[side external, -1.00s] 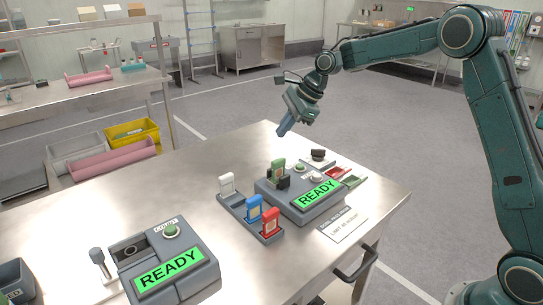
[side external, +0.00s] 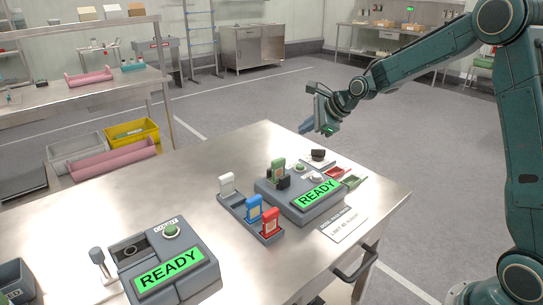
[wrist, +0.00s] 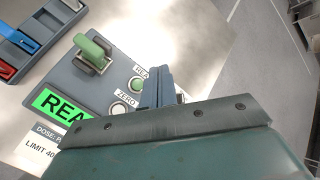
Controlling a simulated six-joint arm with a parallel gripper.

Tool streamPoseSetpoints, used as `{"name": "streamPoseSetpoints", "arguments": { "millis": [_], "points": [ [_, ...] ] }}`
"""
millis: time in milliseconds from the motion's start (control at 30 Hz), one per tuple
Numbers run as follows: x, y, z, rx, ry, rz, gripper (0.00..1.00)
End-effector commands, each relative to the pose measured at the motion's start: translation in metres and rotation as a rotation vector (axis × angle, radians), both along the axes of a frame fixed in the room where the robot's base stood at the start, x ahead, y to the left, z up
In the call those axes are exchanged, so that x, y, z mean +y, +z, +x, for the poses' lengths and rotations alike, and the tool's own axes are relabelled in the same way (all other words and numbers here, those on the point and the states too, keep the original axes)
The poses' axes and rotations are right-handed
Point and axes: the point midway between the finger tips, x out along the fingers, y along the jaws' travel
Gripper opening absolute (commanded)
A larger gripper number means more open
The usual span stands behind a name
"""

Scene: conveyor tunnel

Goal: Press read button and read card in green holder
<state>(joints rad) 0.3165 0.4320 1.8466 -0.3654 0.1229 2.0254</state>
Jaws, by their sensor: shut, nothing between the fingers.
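The grey reader (side external: 310,214) sits on the steel table with its green screen showing READY. The green holder (side external: 278,165) stands upright in a dark slot at the reader's back left, and shows in the wrist view (wrist: 93,50). The green read button (wrist: 136,84) is beside the slot, with the pale ZERO button (wrist: 118,108) in front of it. My gripper (side external: 306,128) is shut and empty, in the air above and behind the reader. In the wrist view its fingers (wrist: 158,82) appear just right of the read button, apart from it.
A grey rack (side external: 233,205) left of the reader holds white, blue and red holders. Red (side external: 337,172) and green (side external: 354,181) trays lie to its right. A second READY station (side external: 165,255) with a lever stands front left. The table's back left is clear.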

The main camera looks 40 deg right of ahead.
Motion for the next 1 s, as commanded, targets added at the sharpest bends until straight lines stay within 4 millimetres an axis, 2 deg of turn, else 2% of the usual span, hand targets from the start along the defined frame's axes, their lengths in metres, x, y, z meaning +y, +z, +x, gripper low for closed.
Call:
{"name": "streamPoseSetpoints", "arguments": {
  "millis": [467,1000],
  "points": [
    [0.001,-0.008,0.000,0.003,0.002,0.001,0.00],
    [0.001,-0.059,0.000,0.005,0.001,0.002,0.00]
  ]
}}
